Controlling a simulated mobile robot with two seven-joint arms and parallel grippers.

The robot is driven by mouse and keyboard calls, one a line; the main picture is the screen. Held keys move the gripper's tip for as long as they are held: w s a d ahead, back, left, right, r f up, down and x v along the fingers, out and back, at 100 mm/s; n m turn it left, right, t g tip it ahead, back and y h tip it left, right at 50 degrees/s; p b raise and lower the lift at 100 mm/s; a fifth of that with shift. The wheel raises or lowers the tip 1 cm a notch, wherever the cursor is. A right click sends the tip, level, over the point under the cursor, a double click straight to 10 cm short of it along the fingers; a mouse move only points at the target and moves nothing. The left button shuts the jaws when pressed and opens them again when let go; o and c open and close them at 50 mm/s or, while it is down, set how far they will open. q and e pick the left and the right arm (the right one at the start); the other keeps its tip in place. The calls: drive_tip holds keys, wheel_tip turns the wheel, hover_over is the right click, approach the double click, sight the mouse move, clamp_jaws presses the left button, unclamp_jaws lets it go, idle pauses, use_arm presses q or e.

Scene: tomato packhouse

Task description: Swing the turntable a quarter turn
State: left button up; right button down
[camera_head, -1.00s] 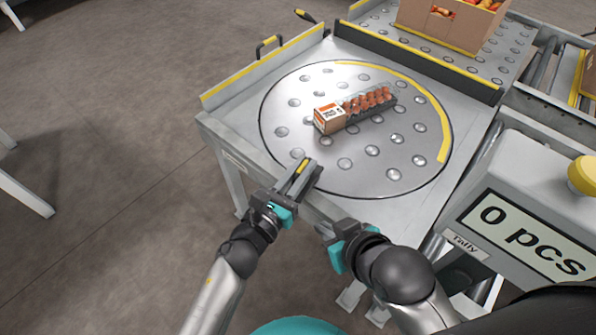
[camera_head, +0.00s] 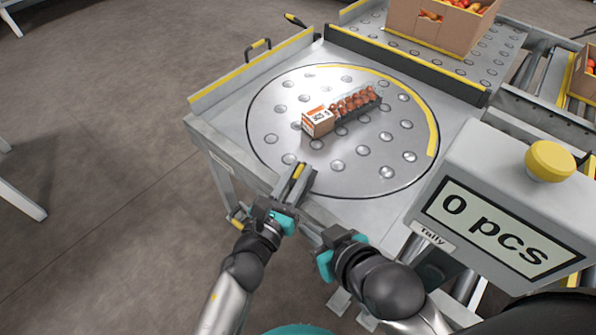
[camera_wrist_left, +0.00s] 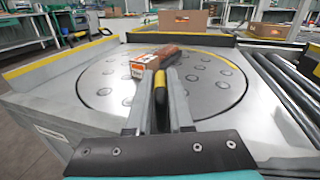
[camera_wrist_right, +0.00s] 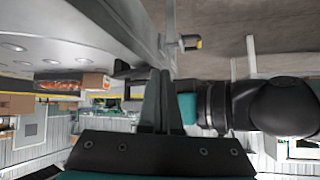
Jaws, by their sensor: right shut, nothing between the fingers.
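The round turntable (camera_head: 270,112) is set flush in a grey metal table and has a yellow arc along its far right rim. A carton of tomatoes (camera_head: 318,122) with a brown and white end lies near its middle. My left gripper (camera_head: 299,172) is at the turntable's near rim, its fingers on either side of a yellow-topped handle (camera_wrist_left: 160,82). The fingers look closed on it; the handle's lower part is hidden. My right gripper (camera_head: 308,236) is shut and empty, low beside the table's near edge. Its fingers also show in the right wrist view (camera_wrist_right: 158,92).
A tally display (camera_head: 500,228) with a yellow button (camera_head: 550,160) reads 0 pcs at the right. Yellow-topped guard rails (camera_head: 250,70) border the left side. A box of tomatoes (camera_head: 425,32) stands on the ball-studded table beyond. Roller conveyors run at the right.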

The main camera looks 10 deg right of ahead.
use_arm(q)
drive_tip(key=o, duration=0.4)
drive_tip(key=p+v, duration=0.1)
drive_tip(key=v, duration=1.4)
drive_tip(key=shift+s+r+p, duration=0.1)
drive_tip(key=shift+p, duration=0.25)
use_arm(e)
drive_tip(key=s+d+g+h, duration=0.1)
drive_tip(key=d, duration=0.1)
drive_tip(key=s+d+g, duration=0.1)
drive_tip(key=g, duration=0.1)
drive_tip(key=shift+s+d+h, duration=0.3)
drive_tip(key=shift+d+h, duration=0.05)
drive_tip(key=shift+h, duration=0.05)
use_arm(q)
drive_tip(key=shift+c, duration=0.3)
